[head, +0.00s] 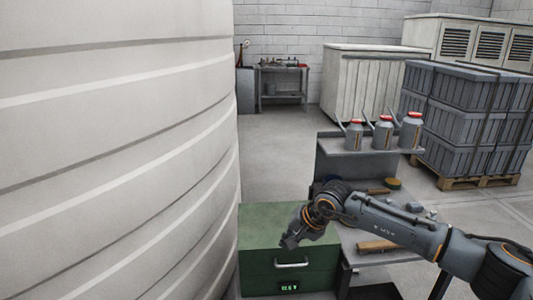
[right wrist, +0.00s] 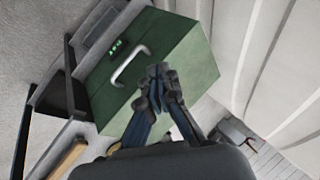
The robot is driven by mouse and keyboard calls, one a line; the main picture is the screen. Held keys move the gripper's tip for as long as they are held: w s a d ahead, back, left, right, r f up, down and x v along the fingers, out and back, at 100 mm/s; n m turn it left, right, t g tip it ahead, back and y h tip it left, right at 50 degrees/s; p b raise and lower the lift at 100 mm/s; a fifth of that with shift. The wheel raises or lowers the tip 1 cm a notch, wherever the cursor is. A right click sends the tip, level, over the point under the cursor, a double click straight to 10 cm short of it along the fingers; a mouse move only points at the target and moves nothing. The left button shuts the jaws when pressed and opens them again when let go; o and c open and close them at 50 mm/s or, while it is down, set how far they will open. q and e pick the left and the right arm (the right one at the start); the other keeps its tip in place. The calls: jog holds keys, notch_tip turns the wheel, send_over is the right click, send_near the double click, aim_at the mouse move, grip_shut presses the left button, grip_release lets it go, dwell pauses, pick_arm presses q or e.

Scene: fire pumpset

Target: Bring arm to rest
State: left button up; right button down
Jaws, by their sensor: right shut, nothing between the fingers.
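My right arm (head: 395,225) comes in from the lower right in the head view, over the workbench. My right gripper (head: 290,241) is shut and empty, in front of the upper part of a green box (head: 258,258) with a metal handle. In the right wrist view the shut gripper (right wrist: 157,72) shows against the green box (right wrist: 190,65), close to its pale handle (right wrist: 130,66). I cannot tell whether the fingers touch the box. My left gripper is not in view.
A large ribbed pale tank (head: 110,150) fills the left. The workbench (head: 375,243) has a raised shelf (head: 345,150) with three red-topped cans (head: 383,133). Strapped grey blocks (head: 465,120) stand on a pallet at the right. Open floor (head: 285,150) lies behind the box.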

jog(key=s+a+f+m+t+y+p, duration=0.15)
jog(key=a+f+m+y, duration=0.75)
jog(key=m, duration=1)
jog(key=s+d+f+m+t+h, duration=0.1)
jog(key=s+d+f+m+h, duration=0.3)
jog(key=f+m, duration=0.6)
jog(key=s+d+f+m+t+h+p, duration=0.1)
jog(key=s+d+f+m+h, duration=0.1)
jog(key=s+d+f+m, duration=0.55)
jog(key=s+d+f+m+t+h, duration=0.2)
jog(key=d+f+m+h, duration=0.15)
jog(key=f+m, duration=0.85)
jog(key=s+d+f+m+g+h, duration=0.1)
jog(key=s+f+m, duration=0.4)
jog(key=s, duration=0.9)
jog(key=s+d+f+m+g+h, duration=0.1)
jog(key=s+d+f+m+g, duration=0.2)
jog(key=s, duration=1.1)
jog(key=s+d+f+m+g+h+p, duration=0.1)
jog(key=s+d+f+m+g, duration=0.2)
jog(key=s, duration=1.1)
notch_tip(320, 180, down, 5)
jog(key=m+g, duration=0.2)
jog(key=m, duration=0.3)
jog(key=shift+h, duration=0.35)
